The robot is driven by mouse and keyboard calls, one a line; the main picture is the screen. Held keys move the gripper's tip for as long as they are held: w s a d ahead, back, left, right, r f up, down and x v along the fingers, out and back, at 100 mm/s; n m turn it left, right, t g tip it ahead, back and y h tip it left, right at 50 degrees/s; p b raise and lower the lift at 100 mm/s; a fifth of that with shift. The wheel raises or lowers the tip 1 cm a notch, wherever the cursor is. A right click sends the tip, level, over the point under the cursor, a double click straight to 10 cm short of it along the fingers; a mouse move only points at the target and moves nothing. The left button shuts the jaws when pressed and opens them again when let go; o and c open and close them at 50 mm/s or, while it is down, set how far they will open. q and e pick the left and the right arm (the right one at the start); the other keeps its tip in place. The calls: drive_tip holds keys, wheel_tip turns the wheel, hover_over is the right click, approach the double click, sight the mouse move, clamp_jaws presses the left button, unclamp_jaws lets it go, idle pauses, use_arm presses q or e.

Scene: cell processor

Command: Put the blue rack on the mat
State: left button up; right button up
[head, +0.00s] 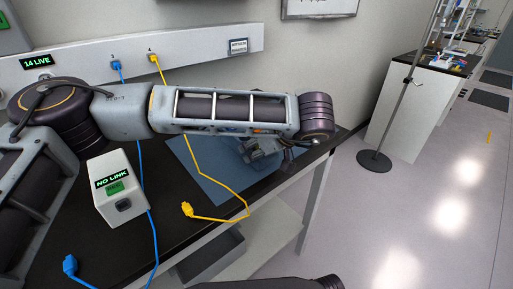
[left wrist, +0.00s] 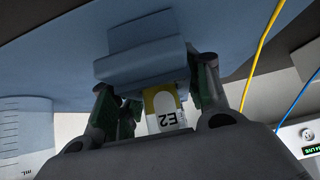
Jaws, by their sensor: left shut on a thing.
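The blue mat (head: 225,168) lies on the black bench, partly under my left arm. My left gripper (head: 262,152) is low over the mat's right part. In the left wrist view, the blue rack (left wrist: 145,62) is a stepped block in front of the blue mat (left wrist: 60,50). A yellow and white piece labelled E2 (left wrist: 165,108) shows at the rack, between the fingers. My left gripper (left wrist: 158,100) is shut on the rack; the exact contact is hard to see. Whether the rack touches the mat cannot be told. My right gripper is not in view.
A yellow cable (head: 218,188) crosses the mat, its plug at the front. A NO LINK box (head: 121,190) and a blue cable (head: 147,190) are to the left. The bench's right edge is close to the gripper. A graduated container (left wrist: 25,120) shows in the wrist view.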

use_arm(q)
drive_tip(key=shift+f, duration=0.1)
drive_tip(key=o, duration=1.4)
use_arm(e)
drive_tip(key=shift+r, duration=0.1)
use_arm(q)
drive_tip(key=shift+o, duration=0.2)
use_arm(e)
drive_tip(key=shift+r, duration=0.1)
use_arm(q)
drive_tip(key=shift+s+d+r, duration=0.25)
drive_tip(key=shift+s+r, duration=0.05)
drive_tip(key=shift+r, duration=0.3)
drive_tip(key=p+v, duration=0.1)
drive_tip(key=v, duration=0.9)
drive_tip(key=shift+s+d+r+p, duration=0.2)
drive_tip(key=shift+s+r+p, duration=0.05)
drive_tip(key=shift+p, duration=0.1)
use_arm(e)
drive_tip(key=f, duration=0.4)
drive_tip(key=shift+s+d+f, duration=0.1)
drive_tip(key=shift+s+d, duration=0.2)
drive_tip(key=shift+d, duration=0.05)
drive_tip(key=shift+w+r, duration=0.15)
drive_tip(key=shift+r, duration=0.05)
